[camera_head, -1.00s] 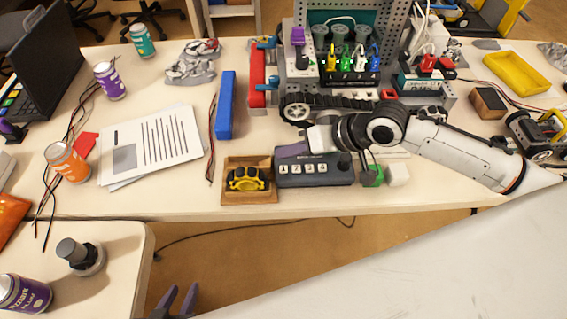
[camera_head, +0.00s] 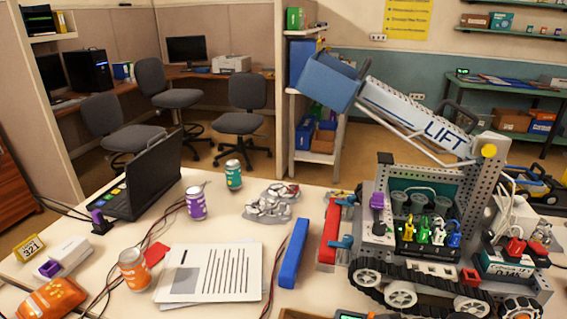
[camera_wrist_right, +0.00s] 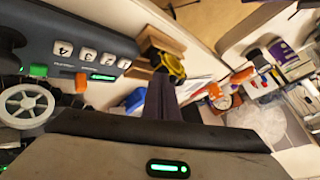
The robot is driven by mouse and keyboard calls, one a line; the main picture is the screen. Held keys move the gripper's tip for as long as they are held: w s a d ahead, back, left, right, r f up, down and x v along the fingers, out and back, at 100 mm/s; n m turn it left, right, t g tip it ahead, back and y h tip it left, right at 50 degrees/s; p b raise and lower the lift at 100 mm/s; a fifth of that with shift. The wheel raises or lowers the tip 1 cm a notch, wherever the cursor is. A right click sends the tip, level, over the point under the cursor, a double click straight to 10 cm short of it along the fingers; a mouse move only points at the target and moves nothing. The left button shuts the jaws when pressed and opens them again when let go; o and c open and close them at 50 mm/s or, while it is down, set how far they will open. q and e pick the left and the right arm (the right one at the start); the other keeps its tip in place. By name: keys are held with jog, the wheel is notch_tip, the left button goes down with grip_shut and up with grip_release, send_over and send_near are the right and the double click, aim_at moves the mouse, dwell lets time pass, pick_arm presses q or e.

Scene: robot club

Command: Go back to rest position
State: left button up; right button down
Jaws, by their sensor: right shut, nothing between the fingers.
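In the right wrist view my right gripper (camera_wrist_right: 161,97) is shut with nothing in it. Its dark fingers point toward the table's edge. A dark grey keypad box (camera_wrist_right: 65,38) with white number buttons is at the upper left of that view, beside the fingers. A wooden tray (camera_wrist_right: 160,40) with a yellow-and-black part (camera_wrist_right: 172,65) lies just beyond the fingertips. Neither gripper shows in the head view, and my left gripper is not in either current view.
The tracked robot (camera_head: 430,280) with its lift arm (camera_head: 425,122) stands at the right of the table. A laptop (camera_head: 145,180), several cans, papers (camera_head: 212,272) and a blue bar (camera_head: 294,255) lie left of it. In the wrist view a white wheel (camera_wrist_right: 8,106) is at left.

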jog(key=s+d+f+g+h, duration=0.1)
jog(key=s+d+f+h, duration=0.3)
jog(key=s, duration=0.5)
jog(key=s+d+f+g+h, duration=0.1)
jog(key=s+d+h, duration=0.1)
jog(key=s+d, duration=0.55)
jog(key=w+a+f+t+y, duration=0.1)
jog(key=a+f+t, duration=0.4)
jog(key=f, duration=0.7)
jog(key=shift+w+a+f+m+y, duration=0.35)
jog(key=shift+w+a, duration=0.2)
jog(key=shift+a, duration=0.2)
